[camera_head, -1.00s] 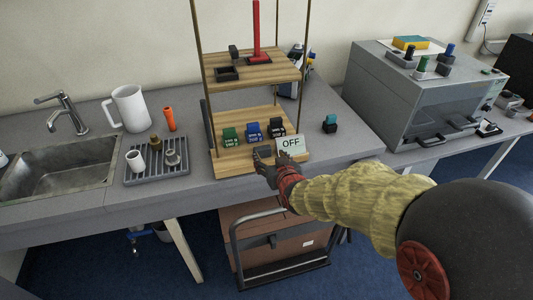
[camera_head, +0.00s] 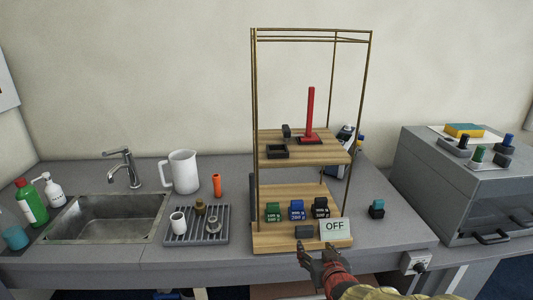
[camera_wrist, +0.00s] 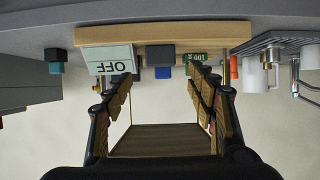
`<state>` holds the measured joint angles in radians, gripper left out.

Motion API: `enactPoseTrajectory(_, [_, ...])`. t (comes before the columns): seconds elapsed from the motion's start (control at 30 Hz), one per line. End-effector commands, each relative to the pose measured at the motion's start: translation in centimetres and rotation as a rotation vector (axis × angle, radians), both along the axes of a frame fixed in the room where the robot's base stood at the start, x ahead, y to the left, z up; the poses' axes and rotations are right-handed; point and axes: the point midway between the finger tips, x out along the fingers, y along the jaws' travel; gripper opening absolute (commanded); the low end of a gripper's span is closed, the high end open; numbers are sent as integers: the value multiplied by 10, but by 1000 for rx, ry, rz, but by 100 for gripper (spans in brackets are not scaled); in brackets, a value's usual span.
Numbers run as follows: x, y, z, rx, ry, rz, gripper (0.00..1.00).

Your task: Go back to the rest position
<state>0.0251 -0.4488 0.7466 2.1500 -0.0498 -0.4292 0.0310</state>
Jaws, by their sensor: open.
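My gripper (camera_head: 318,253) is open and empty, just in front of the lower front edge of the wooden shelf stand (camera_head: 270,243). In the wrist view its two fingers (camera_wrist: 160,100) stand wide apart with nothing held between them; that view is upside down. An "OFF" sign (camera_head: 335,228) stands at the right front of the lower shelf, close beyond the fingers. A small dark block (camera_head: 304,231) lies beside the sign. Behind are a green weight (camera_head: 273,212), a blue weight (camera_head: 297,210) and a black weight (camera_head: 321,208).
The upper shelf carries a red post (camera_head: 310,115) and a dark square tray (camera_head: 277,152). Left are a drying rack (camera_head: 188,238) with small parts, a white jug (camera_head: 183,172) and a sink (camera_head: 118,218). Right are a teal-topped block (camera_head: 376,209) and a grey machine (camera_head: 450,190).

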Motion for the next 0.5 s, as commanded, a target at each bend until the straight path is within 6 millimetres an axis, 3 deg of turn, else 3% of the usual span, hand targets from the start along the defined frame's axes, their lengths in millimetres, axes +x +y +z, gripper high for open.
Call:
enactPoseTrajectory(0.1, [-26, -2, -41, -3, 165, -6, 57])
enactPoseTrajectory(0.2, [-62, -3, -64, -6, 337, -12, 57])
enactPoseTrajectory(0.33, [-115, -3, -61, -7, 523, -16, 57])
enactPoseTrajectory(0.5, [-189, -1, -29, -2, 705, -18, 57])
